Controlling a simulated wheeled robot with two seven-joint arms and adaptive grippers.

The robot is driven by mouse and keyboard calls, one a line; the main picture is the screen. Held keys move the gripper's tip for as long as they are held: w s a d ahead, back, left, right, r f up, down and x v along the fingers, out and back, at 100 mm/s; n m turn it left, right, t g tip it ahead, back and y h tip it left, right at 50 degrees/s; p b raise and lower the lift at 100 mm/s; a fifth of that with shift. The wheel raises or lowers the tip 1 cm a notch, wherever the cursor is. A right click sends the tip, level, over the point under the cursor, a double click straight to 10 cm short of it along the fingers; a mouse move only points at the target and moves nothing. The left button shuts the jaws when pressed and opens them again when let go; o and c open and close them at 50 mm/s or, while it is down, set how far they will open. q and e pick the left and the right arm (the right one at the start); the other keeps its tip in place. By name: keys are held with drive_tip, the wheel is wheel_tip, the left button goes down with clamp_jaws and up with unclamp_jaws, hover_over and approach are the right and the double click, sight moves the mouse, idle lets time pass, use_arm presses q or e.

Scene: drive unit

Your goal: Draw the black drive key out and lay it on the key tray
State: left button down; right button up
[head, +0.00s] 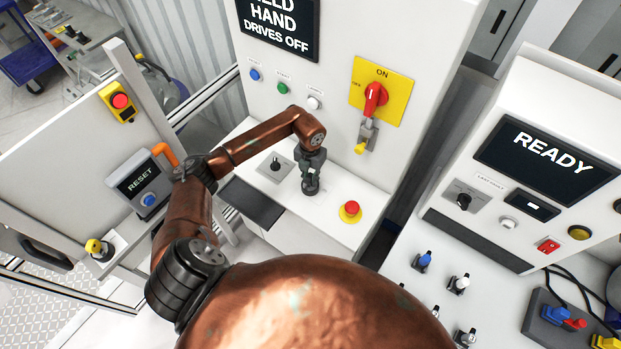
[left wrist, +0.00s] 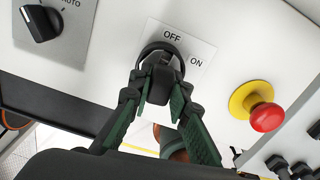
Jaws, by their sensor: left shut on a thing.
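My left gripper (head: 311,187) reaches down to the white console top. In the left wrist view its green-padded fingers (left wrist: 161,84) are shut on the black drive key (left wrist: 161,68). The key is at a round black collar (left wrist: 163,47) on the OFF/ON plate (left wrist: 193,45). I cannot tell how deep the key sits in the collar. In the head view the gripper hides the key. A dark rectangular tray (head: 252,201), which looks like the key tray, lies at the console's front left, apart from the gripper. My right gripper is not in view.
A selector knob (head: 275,165) stands left of the gripper, and a red emergency button (head: 351,208) on a yellow base to its right. A yellow ON switch plate (head: 380,90) is on the upright panel behind. The console top between knob and button is narrow.

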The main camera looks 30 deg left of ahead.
use_arm(q)
drive_tip(key=shift+r+p, duration=1.3)
drive_tip(key=shift+r, duration=1.2)
drive_tip(key=shift+r+p, duration=1.3)
drive_tip(key=shift+r, duration=1.2)
